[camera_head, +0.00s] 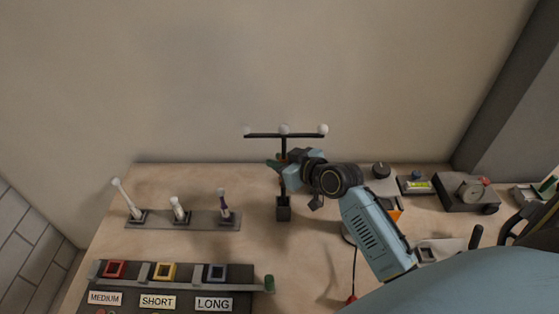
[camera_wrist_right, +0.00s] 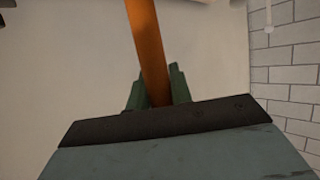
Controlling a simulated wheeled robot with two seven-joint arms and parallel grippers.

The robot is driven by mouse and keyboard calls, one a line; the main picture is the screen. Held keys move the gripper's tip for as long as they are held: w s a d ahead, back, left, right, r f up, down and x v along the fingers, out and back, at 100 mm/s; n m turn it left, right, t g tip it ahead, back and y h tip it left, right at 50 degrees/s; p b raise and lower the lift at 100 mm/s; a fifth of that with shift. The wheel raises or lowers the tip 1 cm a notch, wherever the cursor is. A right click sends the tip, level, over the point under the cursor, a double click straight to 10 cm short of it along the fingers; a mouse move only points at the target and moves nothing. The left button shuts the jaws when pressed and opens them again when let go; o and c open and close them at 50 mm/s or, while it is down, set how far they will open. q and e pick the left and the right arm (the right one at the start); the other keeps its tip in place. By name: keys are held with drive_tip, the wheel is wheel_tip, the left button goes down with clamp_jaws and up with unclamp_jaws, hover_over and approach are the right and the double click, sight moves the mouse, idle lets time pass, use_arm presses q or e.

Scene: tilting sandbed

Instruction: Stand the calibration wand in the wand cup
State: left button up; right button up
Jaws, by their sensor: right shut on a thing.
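The calibration wand is a dark upright shaft with a crossbar (camera_head: 265,135) that carries white balls. My right gripper (camera_head: 283,167) is shut on its shaft. In the right wrist view the shaft (camera_wrist_right: 149,50) looks orange-brown and stands between the green fingers (camera_wrist_right: 152,92). My left gripper is not in view.
A grey strip (camera_head: 203,224) holding several pale-topped pieces lies to the left. A rack (camera_head: 133,283) labelled MEDIUM, SHORT and LONG stands at the front left. Dark devices (camera_head: 466,194) crowd the right. Bare tabletop surrounds the cup's left and front.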

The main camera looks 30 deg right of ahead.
drive_tip(key=shift+f+b, duration=1.55)
drive_tip(key=shift+f, duration=0.45)
drive_tip(key=o, duration=1)
drive_tip(key=v, duration=1.3)
drive_tip(key=shift+s+d, duration=0.1)
drive_tip(key=shift+s, duration=0.1)
drive_tip(key=shift+r, duration=0.1)
